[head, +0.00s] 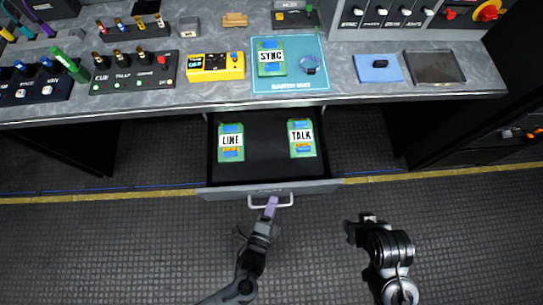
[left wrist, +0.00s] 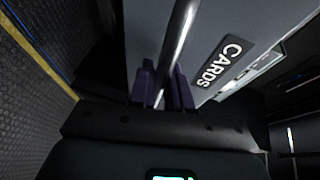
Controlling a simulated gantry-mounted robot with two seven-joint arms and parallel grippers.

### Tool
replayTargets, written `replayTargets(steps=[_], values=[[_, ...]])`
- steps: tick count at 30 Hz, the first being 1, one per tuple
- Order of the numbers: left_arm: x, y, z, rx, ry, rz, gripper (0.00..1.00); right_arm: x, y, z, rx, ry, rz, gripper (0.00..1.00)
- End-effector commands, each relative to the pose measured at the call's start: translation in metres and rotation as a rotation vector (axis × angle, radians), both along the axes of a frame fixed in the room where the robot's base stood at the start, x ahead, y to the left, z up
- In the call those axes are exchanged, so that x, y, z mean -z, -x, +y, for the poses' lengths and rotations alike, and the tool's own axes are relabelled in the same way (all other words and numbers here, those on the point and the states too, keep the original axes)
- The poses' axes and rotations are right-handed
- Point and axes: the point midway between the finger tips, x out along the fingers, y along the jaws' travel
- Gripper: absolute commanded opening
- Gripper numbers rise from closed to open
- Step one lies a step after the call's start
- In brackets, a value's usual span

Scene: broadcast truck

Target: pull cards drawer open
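The cards drawer (head: 265,190) stands pulled out from under the bench in the head view. Inside it lie a green LINE card (head: 231,143) and a green TALK card (head: 302,138). Its silver bar handle (head: 284,204) is on the front face. My left gripper (head: 271,203) is at the handle. In the left wrist view its two purple fingers (left wrist: 163,88) sit on either side of the handle bar (left wrist: 180,40), beside the CARDS label (left wrist: 221,65). My right gripper (head: 362,228) is apart from the drawer, to the right; its fingers are too unclear to read.
The bench top (head: 215,98) above holds a blue mat (head: 290,82) with a SYNC card (head: 271,57), a yellow box (head: 216,67) and several switch panels. A dark cabinet stands under the bench to the right. The floor before the drawer is clear apart from my arms.

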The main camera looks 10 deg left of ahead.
Motion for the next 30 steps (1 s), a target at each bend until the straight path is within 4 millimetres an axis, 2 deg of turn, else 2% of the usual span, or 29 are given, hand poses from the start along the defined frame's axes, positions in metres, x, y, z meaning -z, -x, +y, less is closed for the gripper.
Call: replayTargets(steps=[10, 14, 30], values=[[0.000, 0.000, 0.000, 0.000, 0.000, 0.001, 0.24, 0.000, 0.000, 0.000, 0.000, 0.000, 0.001, 0.43], [-0.001, 0.007, 0.001, 0.001, 0.001, 0.002, 0.24, -0.002, 0.000, 0.000, 0.000, 0.000, 0.001, 0.43], [-0.017, 0.086, 0.019, 0.001, 0.000, 0.003, 0.24, -0.014, 0.000, 0.000, 0.000, 0.000, 0.001, 0.43]])
